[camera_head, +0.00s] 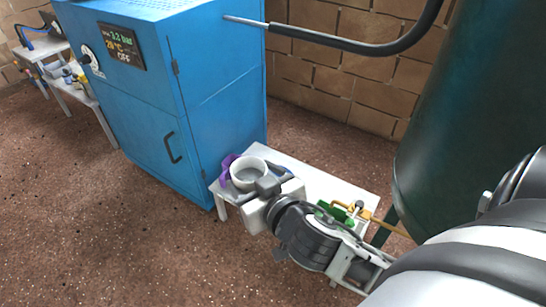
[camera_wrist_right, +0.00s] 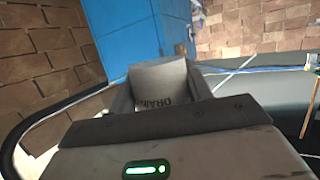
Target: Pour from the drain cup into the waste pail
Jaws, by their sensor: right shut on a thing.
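The drain cup (camera_head: 237,182) is a white round cup with a grey inside, above the left end of a small white table in the head view. My right gripper (camera_head: 263,178) is shut on it from the right. In the right wrist view the cup (camera_wrist_right: 160,75) shows between the fingers, with dark lettering that reads "DRAIN". It looks close to upright in the head view. I cannot tell whether it touches the table top. I cannot make out a waste pail in either view. My left gripper is not in view.
The white table (camera_head: 318,180) also carries a green and brass fitting (camera_head: 340,211). A purple thing (camera_head: 226,165) shows beside the cup. A blue cabinet (camera_head: 215,100) stands behind left, a dark green tank (camera_head: 450,110) at right. Open floor (camera_head: 110,220) lies at left.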

